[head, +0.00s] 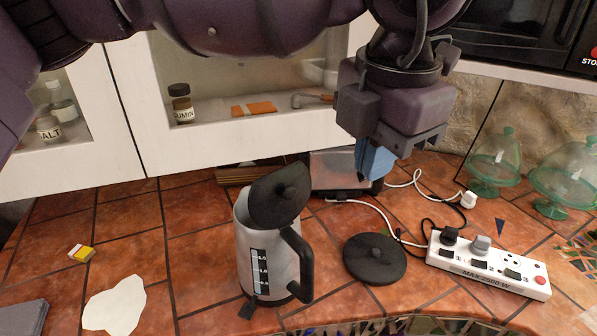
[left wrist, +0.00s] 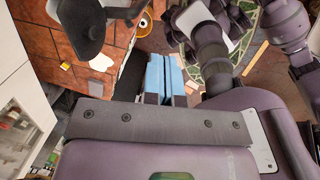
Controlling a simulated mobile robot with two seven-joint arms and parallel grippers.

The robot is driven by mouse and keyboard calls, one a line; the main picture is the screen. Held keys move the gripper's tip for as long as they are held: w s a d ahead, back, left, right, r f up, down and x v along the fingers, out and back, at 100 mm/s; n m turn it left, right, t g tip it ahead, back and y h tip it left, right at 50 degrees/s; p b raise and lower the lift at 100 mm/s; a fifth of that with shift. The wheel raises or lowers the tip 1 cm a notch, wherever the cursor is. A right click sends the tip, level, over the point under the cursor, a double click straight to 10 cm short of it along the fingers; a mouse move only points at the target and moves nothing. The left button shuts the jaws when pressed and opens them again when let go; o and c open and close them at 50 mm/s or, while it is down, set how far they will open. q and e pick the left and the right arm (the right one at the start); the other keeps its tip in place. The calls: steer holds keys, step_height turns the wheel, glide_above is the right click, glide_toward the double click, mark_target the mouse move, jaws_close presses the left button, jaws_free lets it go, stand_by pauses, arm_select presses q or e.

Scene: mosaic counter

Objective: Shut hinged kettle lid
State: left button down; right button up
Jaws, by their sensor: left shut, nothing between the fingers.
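The kettle (head: 262,262) stands upright on the tiled counter, with a grey metal body, a dark level window and a black handle (head: 301,262) on its right. The lid also shows at the upper left of the left wrist view (left wrist: 78,28). My left gripper (head: 372,163) has blue fingers pointing down, closed together and empty, to the right of and above the lid, apart from it. Its fingers also show in the left wrist view (left wrist: 165,76). My right gripper is not visible.
A black round base (head: 374,260) lies right of the kettle. A white power strip (head: 487,264) with plugs and cables lies farther right. Glass domes (head: 495,160) stand at the right back. A cabinet (head: 235,110) bounds the back. The counter left of the kettle is mostly clear.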

mark_target(285, 198)
arm_select(q)
steer(key=w+a+f+n+t+y+p, duration=0.1)
steer(key=w+a+f+n+y+p, duration=0.1)
steer(key=w+a+f, duration=0.4)
step_height(285, 198, down, 4)
steer(key=shift+w+a+r+p, duration=0.25)
steer(key=shift+w+a+p, duration=0.05)
steer(key=shift+a, duration=0.6)
